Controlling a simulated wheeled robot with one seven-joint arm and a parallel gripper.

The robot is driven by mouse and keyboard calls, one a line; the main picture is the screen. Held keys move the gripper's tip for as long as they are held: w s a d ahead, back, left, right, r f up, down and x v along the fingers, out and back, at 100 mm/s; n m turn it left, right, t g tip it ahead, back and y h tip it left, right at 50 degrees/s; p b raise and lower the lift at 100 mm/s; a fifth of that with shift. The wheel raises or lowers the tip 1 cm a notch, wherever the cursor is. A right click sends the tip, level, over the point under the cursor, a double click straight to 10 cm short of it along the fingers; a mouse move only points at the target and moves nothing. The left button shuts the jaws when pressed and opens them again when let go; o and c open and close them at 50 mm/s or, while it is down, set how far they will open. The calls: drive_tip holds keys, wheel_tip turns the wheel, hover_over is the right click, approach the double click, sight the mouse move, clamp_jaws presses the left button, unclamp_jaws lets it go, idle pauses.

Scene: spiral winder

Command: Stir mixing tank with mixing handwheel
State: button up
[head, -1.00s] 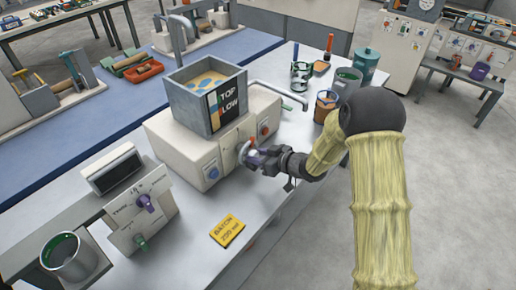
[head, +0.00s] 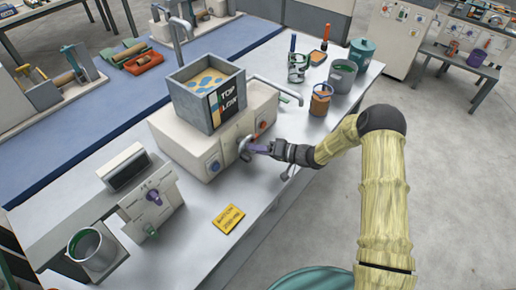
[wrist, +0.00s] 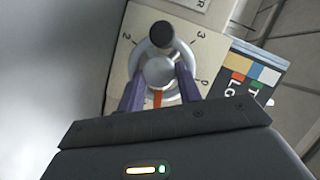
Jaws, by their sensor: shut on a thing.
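The mixing tank (head: 188,102) is an open grey square box on a white machine. It holds pale yellow stuff with several blue patches, and a TOP/LOW card is on its front. The mixing handwheel (head: 243,145) is on the machine's front. In the wrist view the round metal handwheel (wrist: 158,71) has a dark knob (wrist: 162,34) at the top and sits before a numbered dial plate. My gripper (head: 255,148) is at the handwheel, its purple fingers (wrist: 159,88) shut on it from both sides. A red mark shows between the fingers.
A blue button (head: 214,167) and an orange knob (head: 261,126) flank the handwheel. A yellow batch card (head: 228,218) lies on the bench in front. A panel with a purple knob (head: 153,197) stands at left. Cups and a jar (head: 320,99) stand at right.

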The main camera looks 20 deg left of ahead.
drive_tip(key=m, duration=0.1)
drive_tip(key=m+y+b, duration=0.1)
drive_tip(key=m, duration=0.1)
drive_tip(key=shift+w+d+f+m+g+y+b, duration=0.1)
drive_tip(key=shift+f+m+g+y+b, duration=0.15)
drive_tip(key=shift+m+g+y+b, duration=0.15)
idle(0.4)
drive_tip(key=o, duration=1)
drive_tip(key=d+b, duration=0.1)
drive_tip(key=d, duration=0.4)
drive_tip(key=d+b, duration=0.1)
drive_tip(key=d, duration=0.5)
drive_tip(key=d+r+b, duration=0.1)
drive_tip(key=d, duration=0.5)
drive_tip(key=shift+d, duration=0.2)
